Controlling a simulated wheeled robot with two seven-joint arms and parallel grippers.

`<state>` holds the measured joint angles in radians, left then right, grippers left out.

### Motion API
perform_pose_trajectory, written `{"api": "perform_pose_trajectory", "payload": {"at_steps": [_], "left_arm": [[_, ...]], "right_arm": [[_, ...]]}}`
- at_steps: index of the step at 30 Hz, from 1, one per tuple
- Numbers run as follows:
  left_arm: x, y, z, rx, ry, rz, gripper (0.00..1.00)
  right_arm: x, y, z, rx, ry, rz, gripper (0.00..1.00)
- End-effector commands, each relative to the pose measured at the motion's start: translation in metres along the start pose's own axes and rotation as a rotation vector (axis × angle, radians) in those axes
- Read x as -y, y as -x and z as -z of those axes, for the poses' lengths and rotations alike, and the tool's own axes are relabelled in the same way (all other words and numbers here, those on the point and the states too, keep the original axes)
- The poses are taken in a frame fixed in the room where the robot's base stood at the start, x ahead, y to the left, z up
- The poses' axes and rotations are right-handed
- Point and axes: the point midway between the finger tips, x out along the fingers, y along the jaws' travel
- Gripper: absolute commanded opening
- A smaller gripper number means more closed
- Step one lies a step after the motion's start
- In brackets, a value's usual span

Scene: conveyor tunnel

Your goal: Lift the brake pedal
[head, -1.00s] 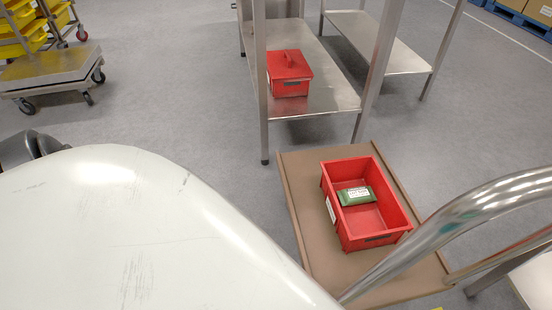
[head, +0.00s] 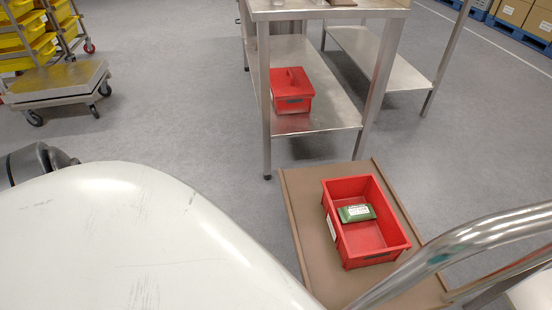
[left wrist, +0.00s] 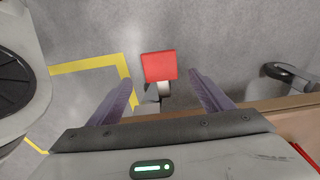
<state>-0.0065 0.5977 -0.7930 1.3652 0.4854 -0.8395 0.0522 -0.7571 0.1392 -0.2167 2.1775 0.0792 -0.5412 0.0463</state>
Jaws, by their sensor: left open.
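The brake pedal (left wrist: 159,66) shows in the left wrist view as a red square pad on a pale stem, low near the grey floor. My left gripper (left wrist: 160,82) is open, with one purple-grey finger on each side of the pedal. The pad lies around the fingertips' far end, with a visible gap on both sides. I cannot tell how far above or below the pad the fingertips are. The pedal is not visible in the head view. My right gripper is in neither view.
A brown trolley deck (head: 302,235) with a chrome handle (head: 440,255) carries a red crate (head: 333,236) holding a green packet (head: 356,212). A yellow-bin cart (head: 60,85) stands far left.

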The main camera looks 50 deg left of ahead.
Motion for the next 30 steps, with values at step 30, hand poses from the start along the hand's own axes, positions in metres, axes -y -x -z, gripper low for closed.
{"api": "perform_pose_trajectory", "payload": {"at_steps": [30], "left_arm": [[0.000,0.039,0.000,0.000,0.000,0.000,0.73]], "right_arm": [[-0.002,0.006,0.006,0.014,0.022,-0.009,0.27]]}}
